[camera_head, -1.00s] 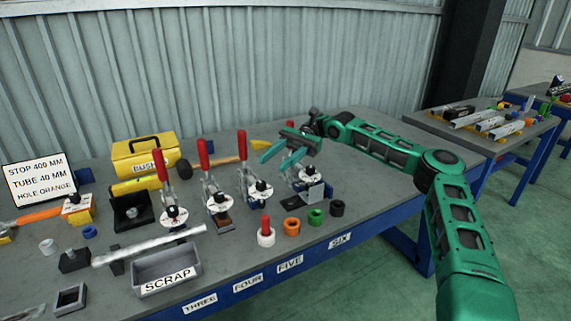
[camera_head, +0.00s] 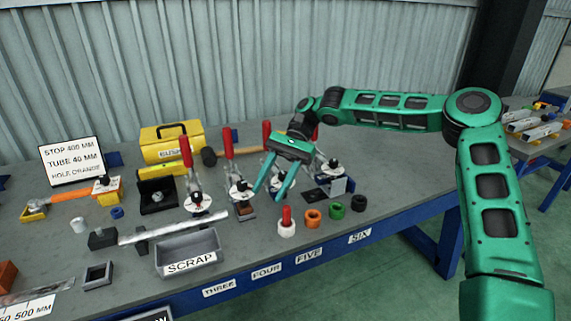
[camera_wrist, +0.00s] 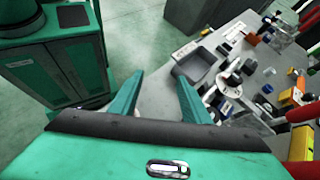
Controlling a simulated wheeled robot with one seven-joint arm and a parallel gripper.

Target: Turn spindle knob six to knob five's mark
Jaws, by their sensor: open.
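The SIX label (camera_head: 360,237) is on the bench edge at right, with spindle knob six (camera_head: 333,164), a black knob over a white dial, on the rightmost fixture behind it. Knob five's fixture is the one to its left, with its red lever (camera_head: 266,135) upright; my gripper partly covers its dial. My gripper (camera_head: 268,194) is open and empty, jaws pointing down, left of knob six and in front of fixture five. In the wrist view my open fingers (camera_wrist: 161,75) have nothing between them. The dial marks are too small to read.
A row of bushings, including a white one with a red pin (camera_head: 287,222), orange (camera_head: 313,218), green (camera_head: 337,211) and black, stands before fixtures five and six. A grey scrap bin (camera_head: 188,252) is at front left. The bench is clear right of fixture six.

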